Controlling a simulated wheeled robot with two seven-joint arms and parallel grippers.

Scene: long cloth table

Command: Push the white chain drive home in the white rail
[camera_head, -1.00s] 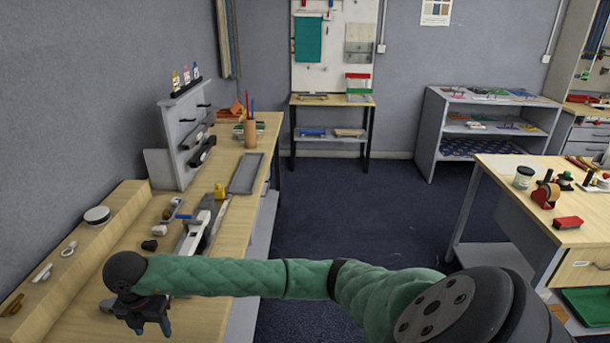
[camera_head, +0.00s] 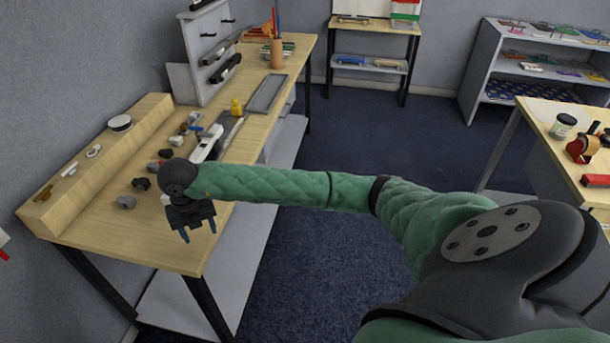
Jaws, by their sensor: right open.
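A long white part (camera_head: 207,145), which looks like the white rail, lies on the wooden table at the left. Its near end is close behind my right wrist and partly hidden by my right arm. I cannot make out the white chain drive as a separate piece at this size. My right gripper (camera_head: 198,231) is open and empty, pointing down near the table's right front edge, nearer to me than the white part and apart from it. My left gripper is not in view.
Small grey and dark pieces (camera_head: 126,202) lie left of my right wrist. A raised wooden ledge (camera_head: 90,165) runs along the wall side. A yellow piece (camera_head: 236,108), grey tray (camera_head: 266,94) and pencil cup (camera_head: 277,54) stand farther back. The table's front left is clear.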

